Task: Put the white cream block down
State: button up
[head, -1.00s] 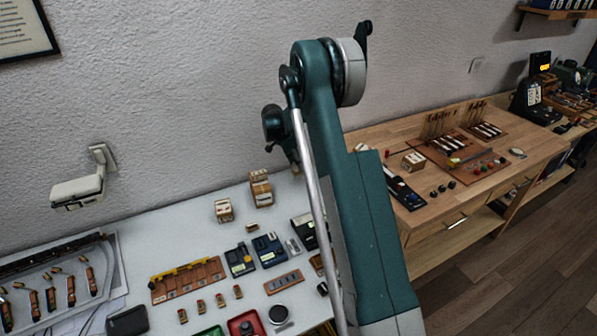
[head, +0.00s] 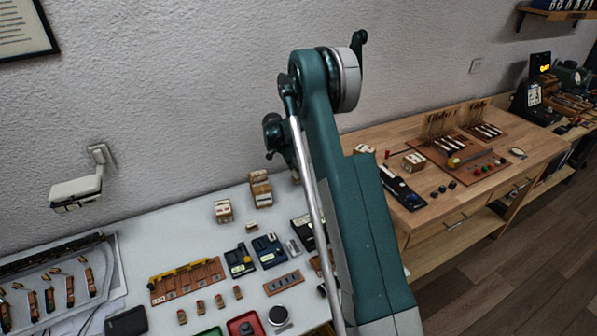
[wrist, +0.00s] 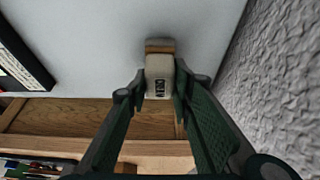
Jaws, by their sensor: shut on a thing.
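My gripper (wrist: 159,90) is shut on a white cream block (wrist: 159,69) with a dark printed label, seen in the wrist view. A finger presses on each side of it. A tan wooden piece (wrist: 160,45) shows at the block's far end; I cannot tell if it is part of the block. The block is at the edge of the white table (wrist: 105,30), close to the wall; I cannot tell if it touches the table. In the head view the gripper is hidden behind my arm.
In the head view the white table (head: 180,227) holds a small block (head: 223,211), a stack of blocks (head: 260,189), a brown rack (head: 187,282) and dark boxes (head: 268,250). A wooden bench (head: 450,218) stands to the right. The textured wall (wrist: 275,80) is close in the wrist view.

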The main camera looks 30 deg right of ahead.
jog(key=shift+f, duration=0.1)
jog(key=o, duration=0.9)
jog(key=p+v, duration=0.1)
jog(key=v, duration=1.1)
jog(key=shift+p, duration=0.3)
jog(key=shift+r, duration=0.25)
